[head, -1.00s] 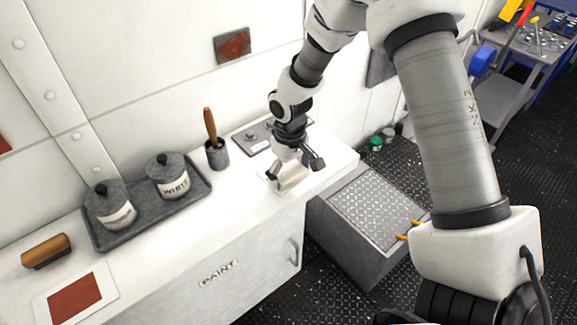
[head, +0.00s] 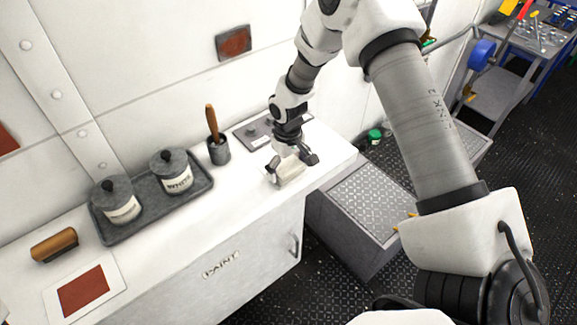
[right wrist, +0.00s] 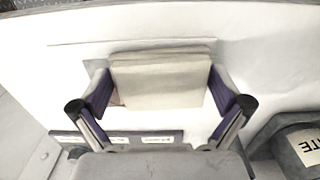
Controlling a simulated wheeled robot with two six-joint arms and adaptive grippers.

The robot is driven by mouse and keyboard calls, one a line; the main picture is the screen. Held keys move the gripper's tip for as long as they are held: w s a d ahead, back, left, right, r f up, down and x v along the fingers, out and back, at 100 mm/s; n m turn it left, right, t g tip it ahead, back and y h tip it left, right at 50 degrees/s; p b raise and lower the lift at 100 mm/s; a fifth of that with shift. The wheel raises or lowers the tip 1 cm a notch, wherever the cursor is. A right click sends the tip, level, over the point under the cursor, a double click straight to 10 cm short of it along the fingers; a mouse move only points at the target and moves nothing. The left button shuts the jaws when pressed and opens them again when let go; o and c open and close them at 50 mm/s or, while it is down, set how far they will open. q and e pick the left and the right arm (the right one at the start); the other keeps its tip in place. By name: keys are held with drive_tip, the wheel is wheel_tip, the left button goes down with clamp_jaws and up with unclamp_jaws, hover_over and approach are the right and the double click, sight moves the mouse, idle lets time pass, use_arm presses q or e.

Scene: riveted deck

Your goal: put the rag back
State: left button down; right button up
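The rag (head: 291,172) is a folded cream cloth on the white counter (head: 232,208), near its right end. My right gripper (head: 291,164) reaches down over it with one finger on each side. In the right wrist view the rag (right wrist: 160,80) fills the gap between the fingertips (right wrist: 160,88), which appear to touch its sides. A pale sheet lies under it, and a small reddish patch shows at its left edge. I cannot tell whether the rag is lifted at all. My left gripper is out of view.
A grey tray (head: 150,222) holds two lidded pots (head: 116,200) (head: 172,172). A cup (head: 219,151) with a wooden handle and a grey plate (head: 256,133) stand behind. A brown block (head: 54,245) and a red-patched card (head: 83,291) lie at left. A metal box (head: 362,218) stands right of the counter.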

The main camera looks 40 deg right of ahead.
sight(288, 166)
drive_tip(key=shift+r, duration=0.1)
wheel_tip(288, 166, up, 12)
drive_tip(key=b, duration=0.2)
drive_tip(key=shift+b, duration=0.35)
drive_tip(key=s+f+g, duration=0.1)
drive_tip(key=f, duration=0.2)
drive_tip(key=s+f, duration=0.2)
drive_tip(key=f, duration=0.1)
drive_tip(key=s+a+f+g, duration=0.1)
drive_tip(key=s+f, duration=0.1)
drive_tip(key=f, duration=0.1)
drive_tip(key=shift+s+g, duration=0.1)
drive_tip(key=shift+g, duration=0.2)
drive_tip(key=s+a+f, duration=0.4)
drive_tip(key=s+f, duration=0.5)
drive_tip(key=s, duration=0.3)
drive_tip(key=s+a+f+m+t, duration=0.1)
drive_tip(key=s+a+f, duration=0.2)
drive_tip(key=s+f, duration=0.6)
drive_tip(key=shift+s+a+f+t, duration=0.3)
drive_tip(key=shift+s+a+f, duration=0.05)
drive_tip(key=shift+s, duration=1.25)
